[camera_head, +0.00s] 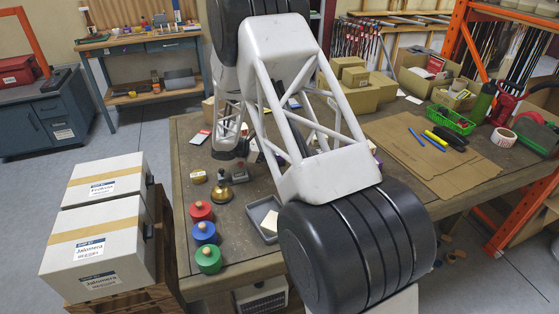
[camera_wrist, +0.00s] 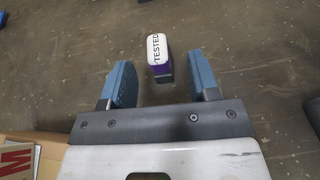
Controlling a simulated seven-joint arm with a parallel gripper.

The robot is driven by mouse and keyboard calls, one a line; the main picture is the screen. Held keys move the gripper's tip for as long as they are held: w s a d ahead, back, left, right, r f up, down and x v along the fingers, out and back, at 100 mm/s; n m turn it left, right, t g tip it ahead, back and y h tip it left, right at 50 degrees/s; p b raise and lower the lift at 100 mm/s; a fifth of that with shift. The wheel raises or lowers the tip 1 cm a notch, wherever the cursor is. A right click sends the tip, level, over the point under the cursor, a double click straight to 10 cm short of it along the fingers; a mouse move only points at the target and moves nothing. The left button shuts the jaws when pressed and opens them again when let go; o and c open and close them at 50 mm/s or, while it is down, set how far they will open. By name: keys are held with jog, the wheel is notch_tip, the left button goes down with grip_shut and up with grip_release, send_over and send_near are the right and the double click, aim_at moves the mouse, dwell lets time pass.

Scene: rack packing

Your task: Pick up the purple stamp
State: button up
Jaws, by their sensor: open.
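The purple stamp (camera_wrist: 158,58) shows in the wrist view, upper middle, with a white top reading "TESTED" and a purple side below it. My gripper (camera_wrist: 160,78) is open, with its two blue fingers apart. The stamp lies between and slightly beyond the fingertips in the picture, with bare table visible on both sides of it. I see no contact. How high the fingers are above the table is hard to tell. In the head view my arm covers much of the table, and I cannot make out the stamp for sure.
In the wrist view a cardboard box (camera_wrist: 20,158) is close at lower left. In the head view, red (camera_head: 201,211), blue (camera_head: 204,233) and green (camera_head: 208,260) knobbed discs, a brass bell (camera_head: 222,190) and a grey tray (camera_head: 262,207) stand on the workbench's left part.

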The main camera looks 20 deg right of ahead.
jog(key=shift+x, duration=2.6)
jog(key=shift+w, duration=0.15)
jog(key=shift+c, duration=0.3)
jog(key=c, duration=0.9)
